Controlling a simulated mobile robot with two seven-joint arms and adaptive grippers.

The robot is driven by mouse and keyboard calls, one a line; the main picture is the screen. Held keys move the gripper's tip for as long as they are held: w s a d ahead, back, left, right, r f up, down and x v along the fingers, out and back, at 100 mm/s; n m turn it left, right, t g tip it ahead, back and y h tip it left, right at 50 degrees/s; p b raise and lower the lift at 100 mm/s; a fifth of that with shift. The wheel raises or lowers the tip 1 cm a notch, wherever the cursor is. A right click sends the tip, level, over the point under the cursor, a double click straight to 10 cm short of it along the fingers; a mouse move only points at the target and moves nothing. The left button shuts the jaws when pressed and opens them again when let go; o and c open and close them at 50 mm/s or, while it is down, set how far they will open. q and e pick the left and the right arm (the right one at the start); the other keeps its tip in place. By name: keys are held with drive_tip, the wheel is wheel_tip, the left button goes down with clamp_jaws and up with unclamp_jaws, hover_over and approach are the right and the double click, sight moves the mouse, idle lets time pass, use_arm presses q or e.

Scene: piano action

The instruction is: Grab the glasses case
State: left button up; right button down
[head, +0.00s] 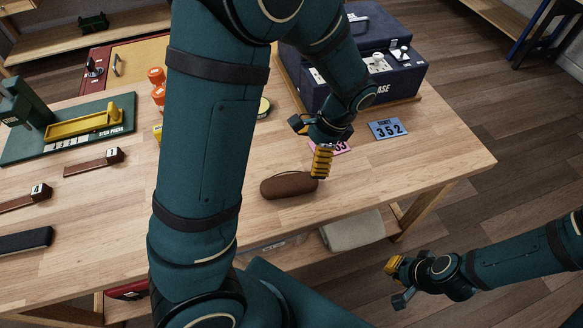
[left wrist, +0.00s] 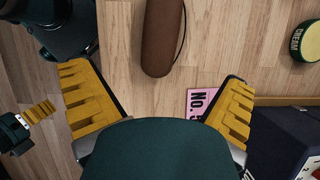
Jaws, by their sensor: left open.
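The glasses case (head: 289,185) is a brown, rounded, elongated case lying on the wooden table near its front edge. In the left wrist view the case (left wrist: 163,38) lies ahead of my fingers, roughly centred between them, with its far end cut off by the frame. My left gripper (head: 320,160) points down over the right end of the case. Its yellow-padded fingers are spread wide and empty in the left wrist view (left wrist: 157,80). My right gripper (head: 398,282) hangs off the table's front side, its fingers apart with nothing between them.
A pink ticket (left wrist: 203,103) lies just beside the case. A blue ticket (head: 388,129) lies farther right, in front of a dark blue box (head: 395,75). A round tin (left wrist: 306,41) is nearby. A green stamp press (head: 25,150) stands at the left. The table's right front corner is clear.

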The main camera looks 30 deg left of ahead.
sight(292, 181)
use_arm(q)
drive_tip(key=b+x, duration=0.2)
drive_tip(key=x, duration=0.6)
drive_tip(key=shift+s+f, duration=0.1)
drive_tip(key=shift+f, duration=0.15)
drive_tip(key=b+x, duration=0.1)
drive_tip(key=x, duration=0.3)
drive_tip(key=shift+w+f+b, duration=0.15)
drive_tip(key=shift+w+b, duration=0.1)
drive_tip(key=shift+b, duration=0.15)
drive_tip(key=shift+s+a+f, duration=0.15)
drive_tip(key=shift+f, duration=0.35)
drive_tip(key=c, duration=1.3)
